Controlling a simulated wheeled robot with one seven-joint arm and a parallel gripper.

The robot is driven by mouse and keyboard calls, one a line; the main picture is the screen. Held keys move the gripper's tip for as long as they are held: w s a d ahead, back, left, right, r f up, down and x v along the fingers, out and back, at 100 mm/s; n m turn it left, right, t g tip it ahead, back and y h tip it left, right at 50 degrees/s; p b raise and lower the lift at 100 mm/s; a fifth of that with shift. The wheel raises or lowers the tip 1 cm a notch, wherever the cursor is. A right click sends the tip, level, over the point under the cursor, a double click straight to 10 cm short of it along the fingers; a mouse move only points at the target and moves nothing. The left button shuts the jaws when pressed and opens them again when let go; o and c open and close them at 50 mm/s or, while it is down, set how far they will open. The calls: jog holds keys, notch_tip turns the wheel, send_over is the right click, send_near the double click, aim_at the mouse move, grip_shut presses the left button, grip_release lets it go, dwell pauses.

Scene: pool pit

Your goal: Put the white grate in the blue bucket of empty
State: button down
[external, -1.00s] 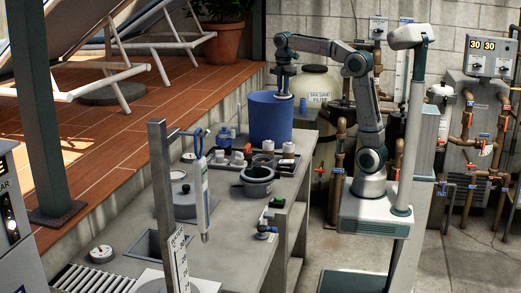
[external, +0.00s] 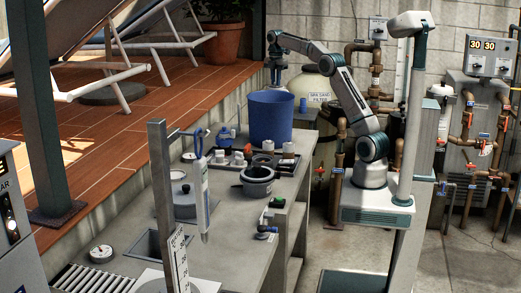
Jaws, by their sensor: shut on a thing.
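The blue bucket (external: 271,118) stands upright at the far end of the grey bench. My gripper (external: 277,83) points down at the bucket's far rim, and its lower end is hidden by the bucket. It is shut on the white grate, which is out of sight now. I cannot tell whether the gripper's tip is inside the bucket or just behind it. The inside of the bucket is also hidden.
In front of the bucket is a dark tray (external: 225,166) with several small white fittings. A dark grey pot (external: 257,181) stands near the bench's right edge. A small blue piece (external: 303,104) is right of the bucket. The sand filter tank (external: 315,90) stands behind.

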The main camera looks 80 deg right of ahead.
aim_at(275, 135)
jog(key=f+p, duration=0.1)
jog(key=f, duration=2.7)
jog(key=shift+a+p, duration=0.2)
jog(key=shift+p, duration=0.15)
jog(key=shift+f, duration=0.1)
jog(key=shift+f, duration=0.15)
jog(key=c, duration=1.4)
grip_release()
jog(key=shift+o, duration=0.2)
jog(key=shift+r, duration=0.2)
notch_tip(275, 135, up, 12)
jog(key=b, duration=0.1)
jog(key=shift+r+b, duration=0.1)
jog(key=shift+b, duration=0.25)
